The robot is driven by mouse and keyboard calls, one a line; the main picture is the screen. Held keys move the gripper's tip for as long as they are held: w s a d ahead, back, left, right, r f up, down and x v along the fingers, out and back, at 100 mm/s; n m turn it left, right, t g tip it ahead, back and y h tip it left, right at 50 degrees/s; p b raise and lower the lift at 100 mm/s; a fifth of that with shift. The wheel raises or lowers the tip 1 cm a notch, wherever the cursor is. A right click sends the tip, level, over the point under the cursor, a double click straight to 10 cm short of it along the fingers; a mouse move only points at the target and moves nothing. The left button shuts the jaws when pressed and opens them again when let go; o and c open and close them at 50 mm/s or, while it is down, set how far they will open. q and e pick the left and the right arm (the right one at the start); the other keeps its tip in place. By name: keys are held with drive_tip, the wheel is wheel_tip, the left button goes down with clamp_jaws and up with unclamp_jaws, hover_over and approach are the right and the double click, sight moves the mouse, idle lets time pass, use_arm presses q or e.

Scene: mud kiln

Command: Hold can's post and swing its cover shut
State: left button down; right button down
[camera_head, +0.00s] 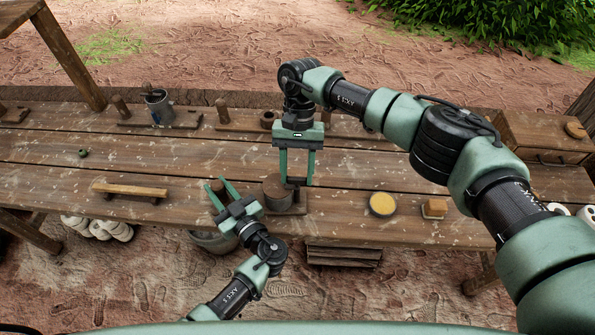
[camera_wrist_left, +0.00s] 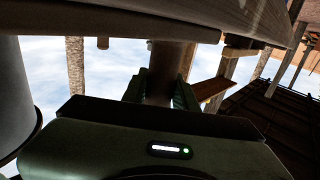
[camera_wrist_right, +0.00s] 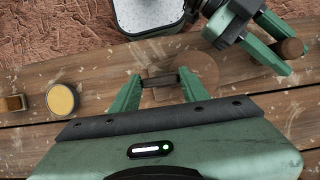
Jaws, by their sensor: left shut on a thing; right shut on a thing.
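A small can (camera_head: 277,194) stands on a wooden base board (camera_head: 292,210) near the table's front edge. Its round brown cover (camera_wrist_right: 197,72) appears to lie flat over the top; I cannot tell whether it is fully seated. My right gripper (camera_head: 297,182) reaches down from above and is shut on the cover's dark tab (camera_wrist_right: 158,80), at the can's right side in the head view. A brown upright post (camera_wrist_left: 167,75) stands left of the can in the head view. My left gripper (camera_head: 216,189), low at the front, is shut around this post.
A yellow-topped round tin (camera_head: 382,204) and a small block (camera_head: 434,208) lie to the right. A wooden bar (camera_head: 130,190) lies left. A grey cup (camera_head: 159,105) stands at the back. A bucket (camera_wrist_right: 148,14) is below the front edge.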

drive_tip(key=shift+n, duration=0.6)
drive_tip(key=c, duration=0.7)
unclamp_jaws()
drive_tip(key=v, duration=1.2)
drive_tip(key=shift+a, duration=0.3)
